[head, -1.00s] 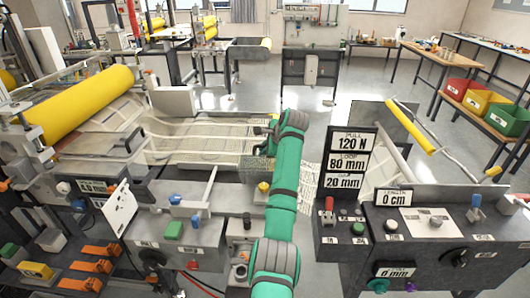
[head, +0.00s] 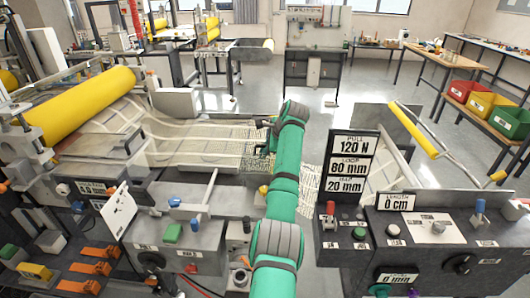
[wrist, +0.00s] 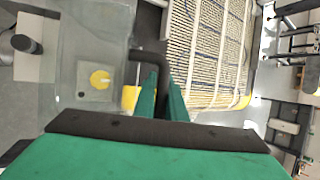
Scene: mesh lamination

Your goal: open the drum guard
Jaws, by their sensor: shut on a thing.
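My gripper (head: 267,138) is at the far end of my green arm, beside the mesh web in the middle of the head view. In the wrist view its two green fingers (wrist: 163,88) are shut on a dark bent handle (wrist: 149,58). The handle joins the edge of a see-through greyish panel, which looks like the drum guard (wrist: 72,75). A yellow round knob (wrist: 100,80) shows in the panel's area. In the head view I cannot make out the guard's outline, and my arm hides part of that spot.
A yellow roller (head: 75,105) feeds pale mesh (head: 205,145) at the left. A control box (head: 180,245) stands left of my arm, and a larger console (head: 430,235) with number signs stands right. Grey floor (head: 255,95) lies open behind.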

